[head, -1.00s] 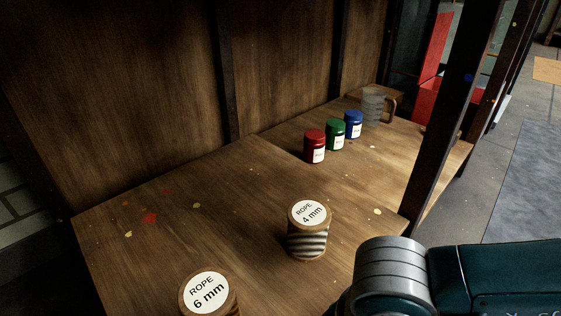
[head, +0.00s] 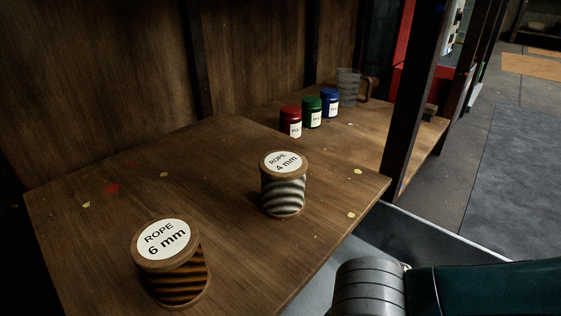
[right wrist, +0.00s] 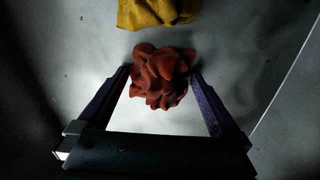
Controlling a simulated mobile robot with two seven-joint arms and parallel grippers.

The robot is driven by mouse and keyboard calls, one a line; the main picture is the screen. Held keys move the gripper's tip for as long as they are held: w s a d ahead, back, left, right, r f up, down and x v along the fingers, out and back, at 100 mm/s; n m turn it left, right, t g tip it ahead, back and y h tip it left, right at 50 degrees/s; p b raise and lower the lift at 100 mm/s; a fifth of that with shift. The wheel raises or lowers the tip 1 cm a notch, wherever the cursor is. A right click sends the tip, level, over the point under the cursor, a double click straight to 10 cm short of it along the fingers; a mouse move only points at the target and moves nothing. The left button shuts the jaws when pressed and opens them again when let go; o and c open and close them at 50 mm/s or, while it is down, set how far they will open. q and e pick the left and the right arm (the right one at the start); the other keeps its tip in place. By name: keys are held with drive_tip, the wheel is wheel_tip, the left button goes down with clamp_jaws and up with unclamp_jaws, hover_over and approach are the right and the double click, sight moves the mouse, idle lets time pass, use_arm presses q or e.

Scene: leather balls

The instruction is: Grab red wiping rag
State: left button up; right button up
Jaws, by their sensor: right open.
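A crumpled red rag (right wrist: 160,78) lies on a pale grey surface in the right wrist view. My right gripper (right wrist: 160,78) is open, with one purple finger on each side of the rag. The fingertips reach the rag's left and right edges; I cannot tell whether they touch it. The rag does not show in the head view, where my right arm enters at the bottom right and its gripper is out of frame. My left gripper is not in view.
A yellow cloth (right wrist: 158,12) lies just beyond the rag. In the head view, a wooden shelf holds rope spools marked 6 mm (head: 172,265) and 4 mm (head: 284,185), red (head: 290,122), green (head: 312,112) and blue (head: 330,103) jars, and a mug (head: 349,88). A dark post (head: 410,110) stands at the shelf's right.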

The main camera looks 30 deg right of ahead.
drive_tip(key=shift+w+r, duration=0.1)
drive_tip(key=shift+w, duration=0.1)
drive_tip(key=shift+c, duration=0.8)
drive_tip(key=shift+s+d, duration=0.1)
drive_tip(key=shift+s, duration=0.05)
drive_tip(key=c, duration=0.9)
drive_tip(key=shift+c, duration=0.2)
